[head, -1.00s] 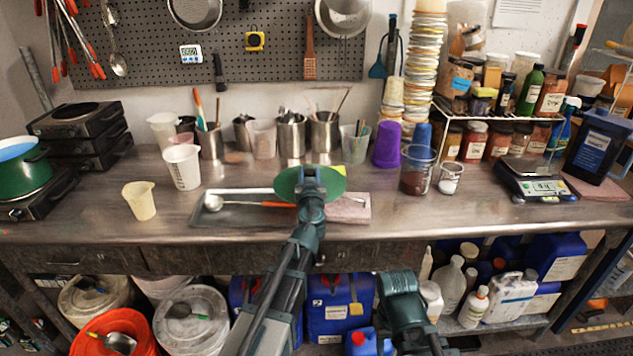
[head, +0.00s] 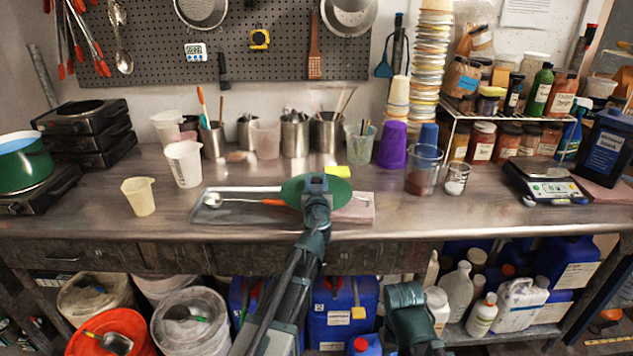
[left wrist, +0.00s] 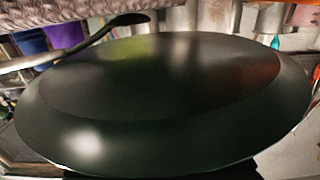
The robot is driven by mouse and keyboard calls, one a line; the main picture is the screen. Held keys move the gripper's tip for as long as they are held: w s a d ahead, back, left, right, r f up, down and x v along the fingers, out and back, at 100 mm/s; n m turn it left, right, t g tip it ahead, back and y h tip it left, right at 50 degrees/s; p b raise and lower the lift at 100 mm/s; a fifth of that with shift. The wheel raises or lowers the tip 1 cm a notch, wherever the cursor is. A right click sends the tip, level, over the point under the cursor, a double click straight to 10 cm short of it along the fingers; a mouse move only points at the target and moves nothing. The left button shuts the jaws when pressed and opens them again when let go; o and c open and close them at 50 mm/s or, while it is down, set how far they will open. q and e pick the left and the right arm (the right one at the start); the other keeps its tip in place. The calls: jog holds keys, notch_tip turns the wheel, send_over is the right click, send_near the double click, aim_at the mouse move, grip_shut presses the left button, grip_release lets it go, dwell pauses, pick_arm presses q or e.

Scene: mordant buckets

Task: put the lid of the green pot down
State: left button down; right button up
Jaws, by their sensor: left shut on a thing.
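The green lid (head: 291,193) is held by my left gripper (head: 315,186) above the front middle of the bench. In the head view it covers part of the metal tray (head: 240,217) and of the orange-handled ladle (head: 270,202). I cannot tell if the lid touches anything below. In the left wrist view the lid (left wrist: 160,95) fills most of the picture and hides the fingertips. The green pot (head: 22,172) stands uncovered on a burner at the far left. My right gripper (head: 405,293) is low in front of the bench; its fingers are not clear.
A pink cloth (head: 357,210) lies at the tray's right end. A yellow sponge (head: 337,171) is behind the lid. A cream cup (head: 139,197) and a white beaker (head: 184,164) stand left; a scale (head: 548,183) is right.

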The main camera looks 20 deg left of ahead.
pick_arm(q)
jog(key=shift+c, duration=2.3)
grip_release()
